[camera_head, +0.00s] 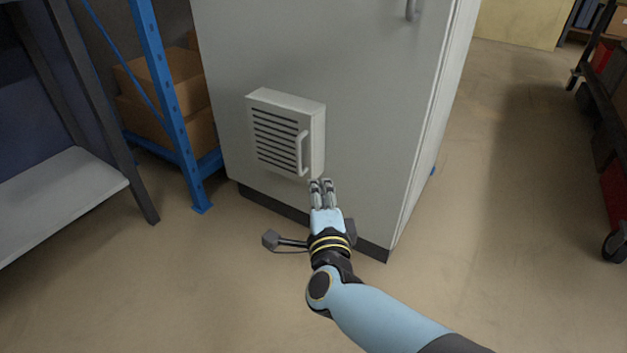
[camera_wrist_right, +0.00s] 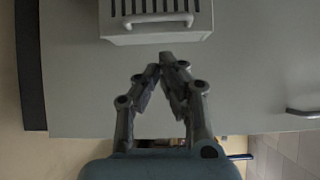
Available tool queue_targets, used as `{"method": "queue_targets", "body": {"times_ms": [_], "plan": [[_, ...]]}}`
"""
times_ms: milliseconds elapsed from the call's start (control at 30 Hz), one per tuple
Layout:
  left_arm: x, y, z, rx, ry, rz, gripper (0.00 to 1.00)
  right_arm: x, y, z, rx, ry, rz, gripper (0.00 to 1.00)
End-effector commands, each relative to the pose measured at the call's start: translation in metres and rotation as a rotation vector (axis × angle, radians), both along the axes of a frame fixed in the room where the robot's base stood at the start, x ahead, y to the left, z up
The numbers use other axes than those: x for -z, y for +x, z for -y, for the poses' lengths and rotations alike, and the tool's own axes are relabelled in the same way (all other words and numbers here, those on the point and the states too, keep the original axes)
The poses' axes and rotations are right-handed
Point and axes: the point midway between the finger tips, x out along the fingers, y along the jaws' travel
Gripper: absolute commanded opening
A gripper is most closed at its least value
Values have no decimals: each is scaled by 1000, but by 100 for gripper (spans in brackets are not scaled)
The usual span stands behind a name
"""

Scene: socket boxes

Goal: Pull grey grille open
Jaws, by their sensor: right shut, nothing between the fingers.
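The grey grille (camera_head: 272,133) is a slatted box on the front of a grey cabinet, and it looks shut. Its pale bar handle (camera_head: 302,153) stands upright on its right side in the head view. In the right wrist view the grille (camera_wrist_right: 115,30) is at the top, with its handle (camera_wrist_right: 158,20) above the fingertips. My right gripper (camera_head: 322,182) is just below the grille's lower right corner, apart from the handle. It is shut and empty, and its fingertips meet in the right wrist view (camera_wrist_right: 160,62). My left gripper is in neither view.
The grey cabinet (camera_head: 375,120) has another handle (camera_head: 412,9) high on its front. A blue shelf rack (camera_head: 165,90) with cardboard boxes and a grey shelf (camera_head: 55,195) stand to the left. A dark cart (camera_head: 612,100) is at the far right. Floor right of the cabinet is clear.

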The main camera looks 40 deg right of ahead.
Motion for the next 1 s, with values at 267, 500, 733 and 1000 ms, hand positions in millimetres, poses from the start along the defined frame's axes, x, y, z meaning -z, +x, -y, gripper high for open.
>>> {"method": "queue_targets", "body": {"times_ms": [267,500,733,1000], "plan": [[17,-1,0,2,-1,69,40,2,27,15,-2,-4,2,0],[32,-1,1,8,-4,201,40,4,64,37,-2,-3,-1,0],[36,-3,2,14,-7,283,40,2,84,49,-2,-2,-1,0],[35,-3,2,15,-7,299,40,1,87,51,-2,-3,-1,0]]}}
